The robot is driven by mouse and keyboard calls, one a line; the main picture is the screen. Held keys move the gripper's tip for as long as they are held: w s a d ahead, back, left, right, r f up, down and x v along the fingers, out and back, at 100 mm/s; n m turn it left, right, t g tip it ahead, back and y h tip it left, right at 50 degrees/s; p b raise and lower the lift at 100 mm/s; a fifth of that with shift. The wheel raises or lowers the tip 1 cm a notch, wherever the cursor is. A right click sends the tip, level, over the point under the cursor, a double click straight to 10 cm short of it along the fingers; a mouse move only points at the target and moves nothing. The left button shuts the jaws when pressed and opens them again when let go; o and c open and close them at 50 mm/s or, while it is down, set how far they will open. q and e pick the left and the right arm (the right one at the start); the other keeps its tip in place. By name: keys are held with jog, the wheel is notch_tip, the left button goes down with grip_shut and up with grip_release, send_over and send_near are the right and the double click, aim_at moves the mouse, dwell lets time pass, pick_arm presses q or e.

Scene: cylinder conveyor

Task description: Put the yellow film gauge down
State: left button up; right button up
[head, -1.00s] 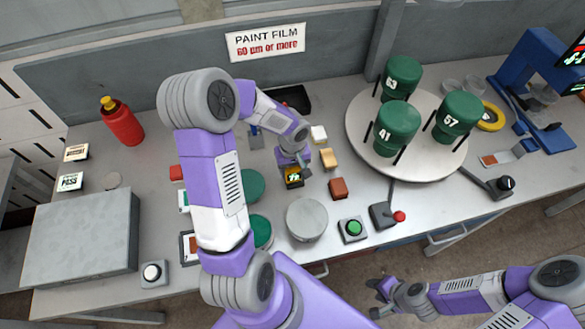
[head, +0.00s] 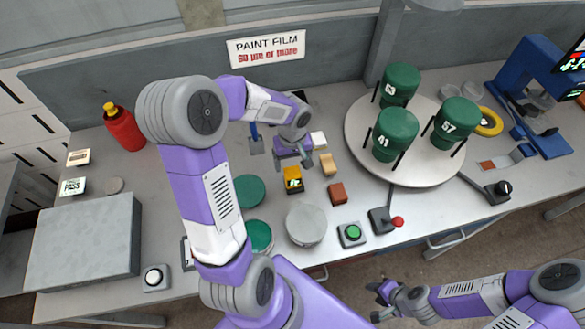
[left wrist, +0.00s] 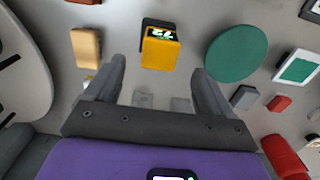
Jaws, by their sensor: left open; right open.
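The yellow film gauge (head: 292,180) stands on the table in the head view, with a dark part and a small lit display. It also shows in the left wrist view (left wrist: 161,47), just beyond my fingertips and between their lines, touching neither finger. My left gripper (head: 294,160) is open and empty, just behind the gauge; its two fingers show apart in the left wrist view (left wrist: 157,75). My right gripper (head: 378,298) is open and empty, off the front edge of the table at the lower right.
Near the gauge are a green disc (head: 249,191), a red-brown block (head: 337,194), a tan block (head: 328,165) and a grey round disc (head: 306,226). A turntable (head: 408,174) with green numbered cylinders stands to the right. A green button (head: 352,234) is in front.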

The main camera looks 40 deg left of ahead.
aim_at(292, 172)
pick_arm(q)
notch_tip(292, 172, up, 4)
jog(key=shift+r, duration=0.25)
dwell(0.5)
